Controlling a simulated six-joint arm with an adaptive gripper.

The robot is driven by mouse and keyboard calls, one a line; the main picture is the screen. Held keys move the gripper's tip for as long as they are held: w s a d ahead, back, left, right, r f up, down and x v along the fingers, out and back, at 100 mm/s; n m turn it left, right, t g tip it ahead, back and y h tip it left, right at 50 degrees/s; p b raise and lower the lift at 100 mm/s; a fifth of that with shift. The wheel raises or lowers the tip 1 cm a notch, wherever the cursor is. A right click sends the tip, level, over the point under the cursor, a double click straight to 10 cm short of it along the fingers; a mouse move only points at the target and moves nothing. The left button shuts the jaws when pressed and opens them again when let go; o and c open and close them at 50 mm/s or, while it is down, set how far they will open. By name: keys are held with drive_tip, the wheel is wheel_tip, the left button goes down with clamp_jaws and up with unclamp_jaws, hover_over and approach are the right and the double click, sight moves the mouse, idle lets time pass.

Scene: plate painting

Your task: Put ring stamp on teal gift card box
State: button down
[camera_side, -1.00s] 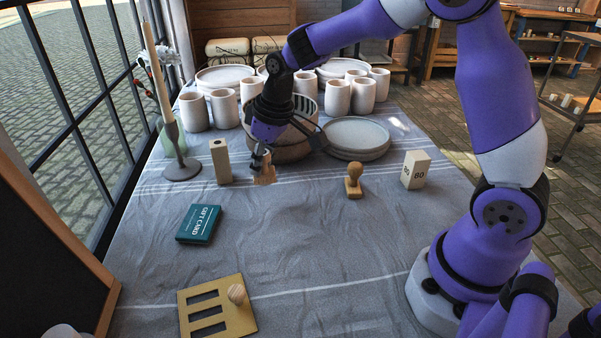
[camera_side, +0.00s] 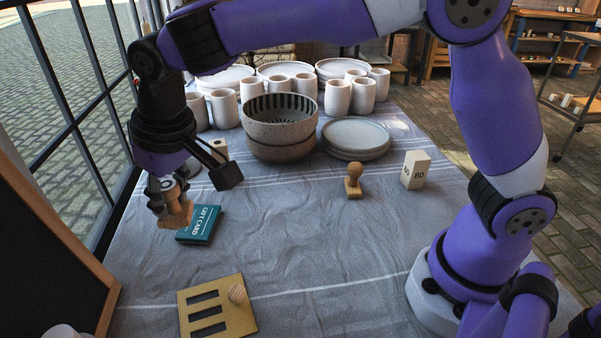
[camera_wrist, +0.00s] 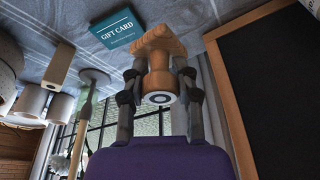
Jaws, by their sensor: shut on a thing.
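My gripper (camera_side: 170,190) is shut on a wooden stamp (camera_side: 176,214) and holds it in the air, at the left of the side view. In the wrist view the stamp (camera_wrist: 160,73) sits between the fingers; its handle end carries a dark ring mark. The teal gift card box (camera_side: 203,223) lies flat on the cloth, just right of and close to the stamp in the side view. The box (camera_wrist: 118,28) also shows in the wrist view, to the left of the stamp's base. The stamp's printing face is hidden.
A second wooden stamp (camera_side: 353,181) and a block marked 80 (camera_side: 415,170) stand at the right. A brass slotted plate (camera_side: 217,306) lies at the front. Stacked bowls (camera_side: 281,130) and plates (camera_side: 355,139) are behind.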

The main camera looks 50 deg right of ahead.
drive_tip(key=w+d+f, duration=0.4)
drive_tip(key=w, duration=0.1)
drive_tip(key=w+d+f, duration=0.2)
drive_tip(key=shift+w+d, duration=0.15)
drive_tip(key=shift+d, duration=0.2)
drive_tip(key=shift+f, duration=1.95)
drive_tip(key=shift+f, duration=0.15)
drive_tip(key=c, duration=0.6)
unclamp_jaws()
